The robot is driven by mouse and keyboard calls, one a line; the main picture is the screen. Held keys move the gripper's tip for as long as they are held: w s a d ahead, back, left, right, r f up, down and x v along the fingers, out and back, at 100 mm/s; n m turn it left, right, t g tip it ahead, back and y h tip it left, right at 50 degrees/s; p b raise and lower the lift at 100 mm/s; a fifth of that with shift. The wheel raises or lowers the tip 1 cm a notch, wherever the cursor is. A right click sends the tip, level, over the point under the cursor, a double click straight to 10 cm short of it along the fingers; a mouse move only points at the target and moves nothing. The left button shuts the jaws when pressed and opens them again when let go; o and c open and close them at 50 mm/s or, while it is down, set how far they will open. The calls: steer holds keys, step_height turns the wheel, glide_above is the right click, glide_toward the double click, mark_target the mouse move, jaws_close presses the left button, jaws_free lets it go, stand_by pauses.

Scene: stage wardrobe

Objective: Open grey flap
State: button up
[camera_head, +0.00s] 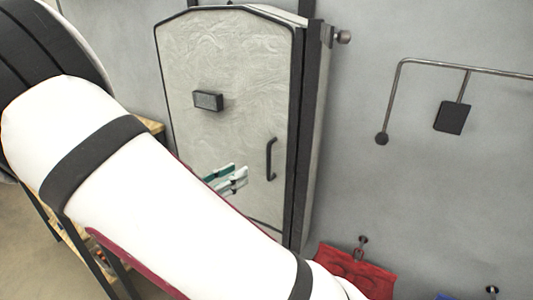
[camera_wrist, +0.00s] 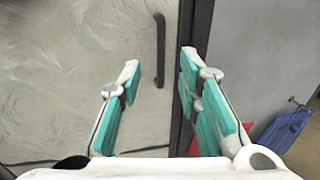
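The grey flap (camera_head: 225,70) is a marbled grey cabinet door with a dark rim, and it looks closed. Its dark vertical bar handle (camera_head: 269,160) sits low on the right side. In the wrist view the handle (camera_wrist: 160,50) appears between and beyond the fingertips, against the flap (camera_wrist: 80,60). My gripper (camera_head: 232,178) is in front of the door's lower part, left of the handle in the head view. In the wrist view my gripper (camera_wrist: 160,72) is open, its teal-padded fingers apart with nothing between the pads. No contact with the handle is visible.
A dark box (camera_head: 208,100) sits on the door's upper left. A wall rail (camera_head: 460,67) with a dark plate (camera_head: 454,117) is at right. Red cloth (camera_head: 357,270) hangs from a hook at lower right; a blue item (camera_wrist: 285,130) hangs beyond it.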

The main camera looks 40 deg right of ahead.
glide_above(269, 176)
steer(key=shift+w+d+b, duration=0.15)
steer(key=shift+w+b, duration=0.2)
steer(key=shift+b, duration=0.1)
steer(key=shift+c, duration=0.6)
jaws_close()
